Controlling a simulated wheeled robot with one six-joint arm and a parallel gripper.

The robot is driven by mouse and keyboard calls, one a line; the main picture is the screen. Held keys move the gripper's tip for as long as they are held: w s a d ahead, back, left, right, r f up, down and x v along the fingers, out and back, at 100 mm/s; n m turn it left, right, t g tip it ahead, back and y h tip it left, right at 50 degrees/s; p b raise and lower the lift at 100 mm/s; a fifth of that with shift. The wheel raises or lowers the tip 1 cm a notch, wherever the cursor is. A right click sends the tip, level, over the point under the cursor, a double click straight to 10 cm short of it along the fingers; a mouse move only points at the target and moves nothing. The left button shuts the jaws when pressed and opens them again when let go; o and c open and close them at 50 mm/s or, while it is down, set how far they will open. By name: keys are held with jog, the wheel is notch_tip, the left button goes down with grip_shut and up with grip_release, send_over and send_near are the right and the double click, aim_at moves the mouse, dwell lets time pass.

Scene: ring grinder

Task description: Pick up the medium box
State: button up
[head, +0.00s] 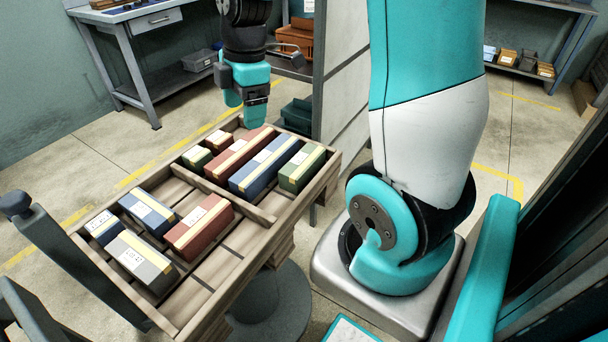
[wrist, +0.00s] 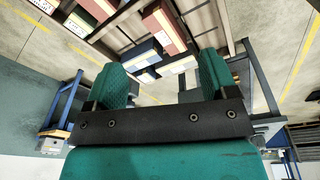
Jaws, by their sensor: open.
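Boxes of several sizes lie in a wooden tray with two sections; no label I can read marks one as medium. The near section holds a mid-sized red box (head: 199,227), a blue box (head: 149,213), a grey box (head: 138,265) and a small blue box (head: 103,228). The far section holds a long red box (head: 239,157), a long blue box (head: 268,166), a green box (head: 302,169) and two small boxes. My gripper (head: 245,108) points down above the tray's far edge, open and empty. In the wrist view, its spread fingers (wrist: 162,80) have boxes beyond them.
The wooden tray (head: 238,262) has raised rims and a divider between sections. A grey post (head: 60,255) stands at its near left. A pale panel (head: 342,80) stands right of my gripper. A workbench (head: 125,30) is at the back left.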

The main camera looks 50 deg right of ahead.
jog(key=s+d+f+n+g+h+b, duration=0.15)
jog(key=d+f, duration=0.25)
jog(key=d, duration=0.4)
jog(key=d+f+n+t, duration=0.1)
jog(key=d+f+n, duration=0.25)
jog(key=d, duration=0.45)
jog(key=b, duration=0.1)
send_over(303, 159)
jog(key=shift+g, duration=0.25)
jog(key=f, duration=1.1)
jog(key=shift+s+a+f, duration=0.2)
jog(key=shift+a+f, duration=0.05)
jog(key=shift+a, duration=0.05)
jog(key=shift+w+d+f, duration=0.1)
jog(key=shift+f, duration=1.4)
jog(key=shift+w+d+f, duration=0.1)
jog(key=shift+f, duration=1.4)
jog(key=c, duration=1.1)
jog(key=shift+r, duration=0.15)
